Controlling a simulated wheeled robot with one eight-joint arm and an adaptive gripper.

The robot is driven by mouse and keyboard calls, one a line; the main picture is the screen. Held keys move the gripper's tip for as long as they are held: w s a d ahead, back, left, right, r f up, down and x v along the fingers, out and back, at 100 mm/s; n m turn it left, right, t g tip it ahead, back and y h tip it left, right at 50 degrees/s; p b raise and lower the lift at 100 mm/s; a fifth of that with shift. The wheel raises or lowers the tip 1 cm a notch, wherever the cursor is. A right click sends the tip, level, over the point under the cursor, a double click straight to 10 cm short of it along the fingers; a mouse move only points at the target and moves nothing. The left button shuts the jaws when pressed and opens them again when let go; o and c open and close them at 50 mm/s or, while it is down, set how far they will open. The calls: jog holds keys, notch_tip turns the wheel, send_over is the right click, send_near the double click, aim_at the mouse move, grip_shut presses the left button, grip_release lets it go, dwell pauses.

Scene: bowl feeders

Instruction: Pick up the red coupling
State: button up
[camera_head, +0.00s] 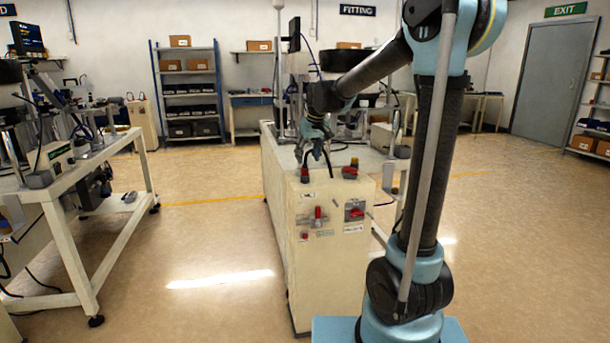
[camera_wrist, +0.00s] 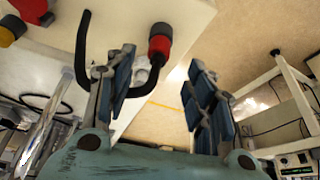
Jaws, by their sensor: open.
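A red coupling with a dark end (camera_wrist: 159,42) shows in the wrist view near the edge of a pale cabinet top, with a black hose by it. In the head view the red and black coupling (camera_head: 305,174) stands at the cabinet's front left corner. My gripper (camera_head: 316,160) hangs just above that corner. In the wrist view its two blue-padded fingers (camera_wrist: 162,60) are spread apart, with nothing held between them. The coupling appears beyond the fingertips, closer to the left finger. I cannot tell the exact gap. The left finger hides part of the hose.
A white workbench (camera_head: 75,190) stands left. The floor between them is clear.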

aim_at(305, 165)
jog(key=shift+w+x, duration=0.1)
jog(key=shift+x, duration=1.6)
jog(key=shift+w+x, duration=0.15)
jog(key=shift+x, duration=1.6)
jog(key=shift+r, duration=0.1)
grip_shut()
